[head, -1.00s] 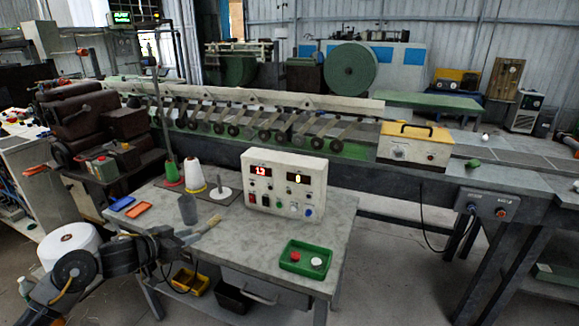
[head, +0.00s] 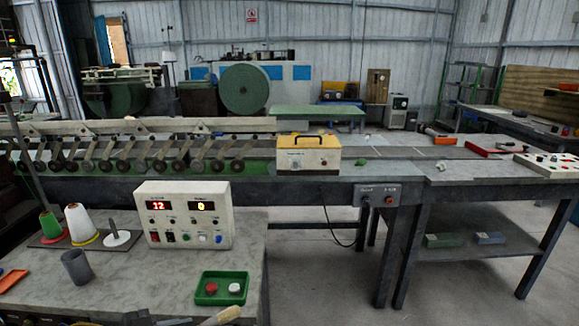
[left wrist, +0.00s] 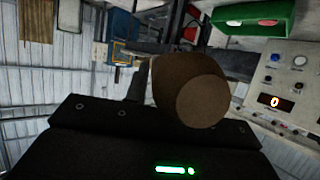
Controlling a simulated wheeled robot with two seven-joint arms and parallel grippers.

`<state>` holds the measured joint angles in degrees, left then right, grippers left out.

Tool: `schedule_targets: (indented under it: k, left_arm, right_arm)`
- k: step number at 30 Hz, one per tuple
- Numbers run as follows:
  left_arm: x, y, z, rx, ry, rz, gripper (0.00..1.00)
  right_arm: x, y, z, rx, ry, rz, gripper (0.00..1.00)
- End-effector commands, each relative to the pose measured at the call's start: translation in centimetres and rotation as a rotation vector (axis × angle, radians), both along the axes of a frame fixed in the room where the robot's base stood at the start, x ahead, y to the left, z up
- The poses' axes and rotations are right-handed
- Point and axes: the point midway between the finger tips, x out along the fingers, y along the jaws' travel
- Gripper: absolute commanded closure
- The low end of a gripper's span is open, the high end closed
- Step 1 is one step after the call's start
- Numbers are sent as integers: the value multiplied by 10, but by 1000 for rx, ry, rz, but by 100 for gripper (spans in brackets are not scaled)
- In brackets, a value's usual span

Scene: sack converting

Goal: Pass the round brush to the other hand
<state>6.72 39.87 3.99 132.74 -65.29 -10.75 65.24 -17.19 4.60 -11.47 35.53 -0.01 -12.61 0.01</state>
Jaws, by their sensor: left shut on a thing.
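The round brush (head: 221,316) shows at the bottom edge of the head view as a pale tan tip, in front of the table's green tray. My left gripper (head: 178,321) is shut on it, mostly cut off by the bottom edge. In the left wrist view the brush (left wrist: 192,92) is a brown rounded piece with a flat round end, close to the camera. It hides much of the fingers. My right gripper is in neither view.
A grey table (head: 110,277) holds a white control box (head: 184,238), a green tray (head: 208,301) with a red and a white button, a grey cup (head: 76,267) and thread cones (head: 81,226). A long conveyor machine stands behind. Open floor (head: 310,285) lies to the right.

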Motion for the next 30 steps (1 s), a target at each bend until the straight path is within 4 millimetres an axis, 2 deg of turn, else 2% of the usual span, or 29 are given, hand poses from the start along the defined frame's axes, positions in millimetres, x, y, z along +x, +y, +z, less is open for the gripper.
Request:
schedule_targets:
  k: [5, 14, 19, 23, 30]
  left_arm:
    - [6, -2, 9, 0, 0, -2, 99]
    - [7, -2, 10, -1, 1, -1, 99]
    - [9, -10, 14, -2, -2, -33, 99]
    - [14, -28, 23, 0, -5, -101, 99]
    - [26, -81, 44, -2, -5, -294, 99]
  right_arm:
    - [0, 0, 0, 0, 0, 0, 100]
    - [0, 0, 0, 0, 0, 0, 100]
    - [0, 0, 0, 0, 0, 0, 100]
    - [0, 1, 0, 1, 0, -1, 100]
    - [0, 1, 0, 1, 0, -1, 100]
